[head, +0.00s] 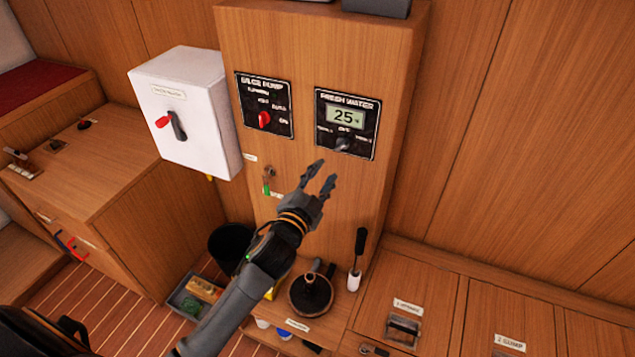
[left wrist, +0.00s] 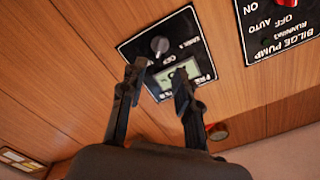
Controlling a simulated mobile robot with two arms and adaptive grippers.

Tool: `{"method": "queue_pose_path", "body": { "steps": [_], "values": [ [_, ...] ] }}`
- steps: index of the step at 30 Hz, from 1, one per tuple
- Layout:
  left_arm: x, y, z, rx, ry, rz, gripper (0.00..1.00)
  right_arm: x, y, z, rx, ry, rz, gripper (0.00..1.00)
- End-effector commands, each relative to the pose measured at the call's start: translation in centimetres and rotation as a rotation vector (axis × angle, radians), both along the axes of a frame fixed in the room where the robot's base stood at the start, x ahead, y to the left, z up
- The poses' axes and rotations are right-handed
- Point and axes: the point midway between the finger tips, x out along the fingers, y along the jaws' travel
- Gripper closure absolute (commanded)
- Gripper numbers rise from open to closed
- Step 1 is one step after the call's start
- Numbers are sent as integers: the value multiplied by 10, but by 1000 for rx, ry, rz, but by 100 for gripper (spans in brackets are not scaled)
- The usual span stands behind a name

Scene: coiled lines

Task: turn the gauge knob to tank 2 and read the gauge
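The fresh water gauge panel (head: 347,122) is a black plate on the wooden column, and its display (head: 345,116) reads 25 with a small sign after it. The grey gauge knob (head: 343,144) sits below the display; its exact pointing is too small to tell. My left gripper (head: 323,175) is open and empty, below and a little left of the knob, apart from it. In the left wrist view the panel shows upside down, with the knob (left wrist: 159,45) beyond the two spread fingertips (left wrist: 160,82). My right gripper is not in view.
The bilge pump panel (head: 265,105) with a red knob is left of the gauge. A white switch box (head: 185,110) juts out further left. A black-handled brush (head: 357,258) stands at lower right.

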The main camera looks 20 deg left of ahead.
Motion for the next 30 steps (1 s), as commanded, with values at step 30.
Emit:
{"method": "queue_pose_path", "body": {
  "steps": [30],
  "values": [
    [-29, 5, -104, -57, 199, 11, 68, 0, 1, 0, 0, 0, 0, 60]
  ]
}}
